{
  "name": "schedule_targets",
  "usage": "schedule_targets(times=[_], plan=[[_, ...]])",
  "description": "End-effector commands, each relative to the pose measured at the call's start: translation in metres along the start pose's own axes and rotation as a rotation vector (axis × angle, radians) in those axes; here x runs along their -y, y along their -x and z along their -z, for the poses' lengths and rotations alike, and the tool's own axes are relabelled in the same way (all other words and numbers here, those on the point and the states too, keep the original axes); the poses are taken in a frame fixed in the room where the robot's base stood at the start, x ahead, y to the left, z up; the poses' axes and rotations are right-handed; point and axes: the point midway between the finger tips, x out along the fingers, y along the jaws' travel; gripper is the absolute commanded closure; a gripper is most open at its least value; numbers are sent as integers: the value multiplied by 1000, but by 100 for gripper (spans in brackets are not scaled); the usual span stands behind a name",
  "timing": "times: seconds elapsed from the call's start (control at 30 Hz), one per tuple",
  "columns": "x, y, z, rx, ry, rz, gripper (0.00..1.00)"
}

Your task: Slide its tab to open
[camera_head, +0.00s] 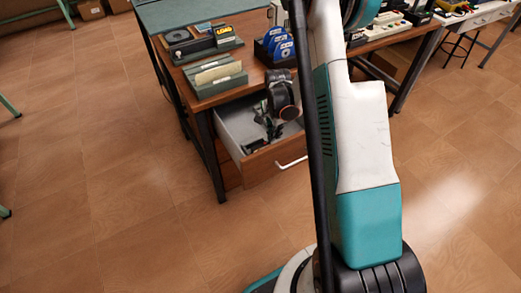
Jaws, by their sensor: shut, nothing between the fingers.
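A wooden drawer (258,172) with a pale inside and a light bar handle (291,163) stands pulled out from under the table. My gripper (272,132) is dark and points down at the drawer, over or inside its opening. Its fingers look shut, with nothing seen between them. It is small, and I cannot tell whether it touches anything. A small black item (251,147) seems to lie in the drawer near its left front corner. No sliding tab can be made out. My arm hides the area to the right of the drawer.
The tabletop holds a box marked LOAD (224,34), a device with a round dial (178,36), a tray with pale cards (217,74) and a dark rack of blue disks (280,46). A second table with equipment stands at right.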

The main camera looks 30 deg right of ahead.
Motion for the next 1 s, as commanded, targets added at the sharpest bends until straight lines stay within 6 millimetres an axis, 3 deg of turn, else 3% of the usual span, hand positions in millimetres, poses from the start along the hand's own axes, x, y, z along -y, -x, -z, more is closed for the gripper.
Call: schedule_targets(times=[1.0], plan=[[0,-1,-10,0,1,0,100]])
